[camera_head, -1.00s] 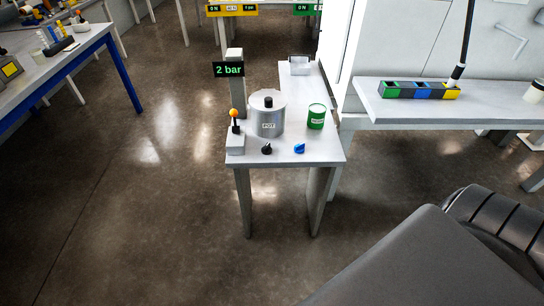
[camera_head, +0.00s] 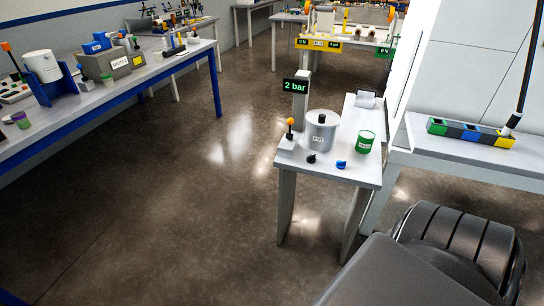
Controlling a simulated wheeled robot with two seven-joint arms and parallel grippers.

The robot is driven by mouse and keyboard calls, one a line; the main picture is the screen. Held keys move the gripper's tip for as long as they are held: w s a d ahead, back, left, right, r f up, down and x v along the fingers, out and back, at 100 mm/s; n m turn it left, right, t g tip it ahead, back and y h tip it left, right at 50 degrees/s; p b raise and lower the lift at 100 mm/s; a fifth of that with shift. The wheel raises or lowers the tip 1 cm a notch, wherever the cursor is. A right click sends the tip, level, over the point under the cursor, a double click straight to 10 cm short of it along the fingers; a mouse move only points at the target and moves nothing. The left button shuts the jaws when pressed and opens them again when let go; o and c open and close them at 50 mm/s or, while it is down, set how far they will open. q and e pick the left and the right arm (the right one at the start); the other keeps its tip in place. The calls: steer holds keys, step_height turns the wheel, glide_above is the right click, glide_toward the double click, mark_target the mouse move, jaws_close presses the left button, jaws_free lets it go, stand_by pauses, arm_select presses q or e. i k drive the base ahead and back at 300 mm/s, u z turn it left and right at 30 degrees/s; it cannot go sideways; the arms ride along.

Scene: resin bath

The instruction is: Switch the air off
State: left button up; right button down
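A small table (camera_head: 333,177) stands right of the middle. On it is a silver pot (camera_head: 321,133) with a black knob on its lid. A lever with an orange ball (camera_head: 290,123) rises from a grey block at the table's left edge. A black knob (camera_head: 311,158) and a blue knob (camera_head: 341,164) sit near the front edge. A dark display (camera_head: 295,86) on a post reads "2 bar". I cannot tell which control is the air's. Neither gripper shows; only a dark part, probably my arm, is at the lower right.
A green can (camera_head: 365,142) stands right of the pot. A bench with blue legs (camera_head: 110,95) runs along the left, loaded with equipment. A grey bench (camera_head: 470,150) at right holds a coloured bin row (camera_head: 470,133). The floor (camera_head: 170,215) at left and centre is clear.

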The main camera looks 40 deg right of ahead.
mark_target(311, 159)
steer(key=u, duration=0.5)
steer(key=k, duration=0.7)
steer(key=u, duration=0.4)
steer(key=i, duration=0.85)
steer(key=z, duration=0.9)
steer(key=i, duration=1.2)
steer(key=z, duration=1.4)
steer(key=i, duration=0.25)
steer(key=z, duration=0.05)
